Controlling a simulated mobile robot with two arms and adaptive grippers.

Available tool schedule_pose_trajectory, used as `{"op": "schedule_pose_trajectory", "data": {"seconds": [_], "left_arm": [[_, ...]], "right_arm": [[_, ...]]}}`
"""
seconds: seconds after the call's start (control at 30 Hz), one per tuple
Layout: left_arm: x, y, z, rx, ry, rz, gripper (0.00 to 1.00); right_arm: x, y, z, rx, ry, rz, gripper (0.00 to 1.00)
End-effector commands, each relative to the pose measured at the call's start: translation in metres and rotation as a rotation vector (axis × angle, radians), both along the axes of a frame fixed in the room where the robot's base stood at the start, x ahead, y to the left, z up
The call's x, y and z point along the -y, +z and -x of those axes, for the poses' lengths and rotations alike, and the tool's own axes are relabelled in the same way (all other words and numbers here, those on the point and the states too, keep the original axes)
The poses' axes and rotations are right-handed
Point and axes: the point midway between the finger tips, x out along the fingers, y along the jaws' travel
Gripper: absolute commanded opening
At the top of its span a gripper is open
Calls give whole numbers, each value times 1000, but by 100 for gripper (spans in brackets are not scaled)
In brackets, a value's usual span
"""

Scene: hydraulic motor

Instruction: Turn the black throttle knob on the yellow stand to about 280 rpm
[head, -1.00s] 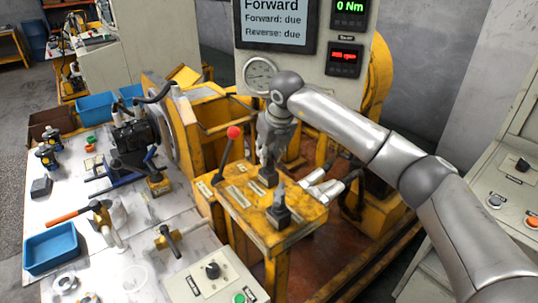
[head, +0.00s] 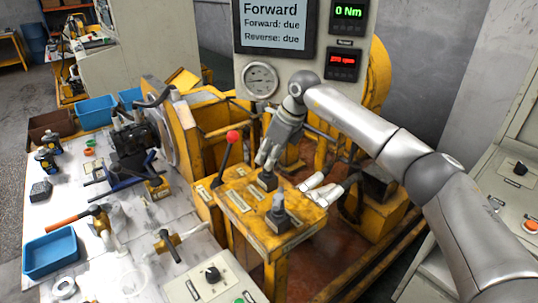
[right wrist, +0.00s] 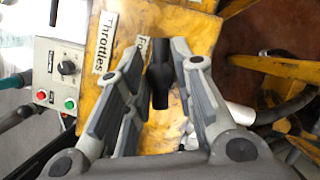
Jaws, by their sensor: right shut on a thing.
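The yellow stand (head: 235,212) carries two black knobs with metal tops and a red-tipped lever (head: 232,136). My right gripper (head: 264,163) reaches down to the farther black knob (head: 267,181). In the right wrist view my right gripper (right wrist: 158,92) has its fingers on both sides of a black knob (right wrist: 160,70) and is shut on it. My left gripper is not in view.
The nearer black knob (head: 278,213) stands close to my right gripper. Pale cylindrical ends (head: 318,186) stick out at the stand's right. A control box (head: 210,282) and a table with tools and blue bins (head: 50,252) lie to the left.

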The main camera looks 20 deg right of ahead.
Motion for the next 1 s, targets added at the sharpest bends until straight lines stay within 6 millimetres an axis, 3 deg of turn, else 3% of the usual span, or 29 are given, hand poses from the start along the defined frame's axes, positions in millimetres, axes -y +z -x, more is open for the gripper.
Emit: {"op": "schedule_pose_trajectory", "data": {"seconds": [0.5,0.53,0.7,1.0], "left_arm": [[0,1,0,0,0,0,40],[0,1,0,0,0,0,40],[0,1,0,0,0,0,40],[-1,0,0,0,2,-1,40]], "right_arm": [[0,1,0,1,21,1,0],[0,1,0,1,21,1,27],[0,1,0,1,20,1,47],[0,1,0,1,20,1,47]]}}
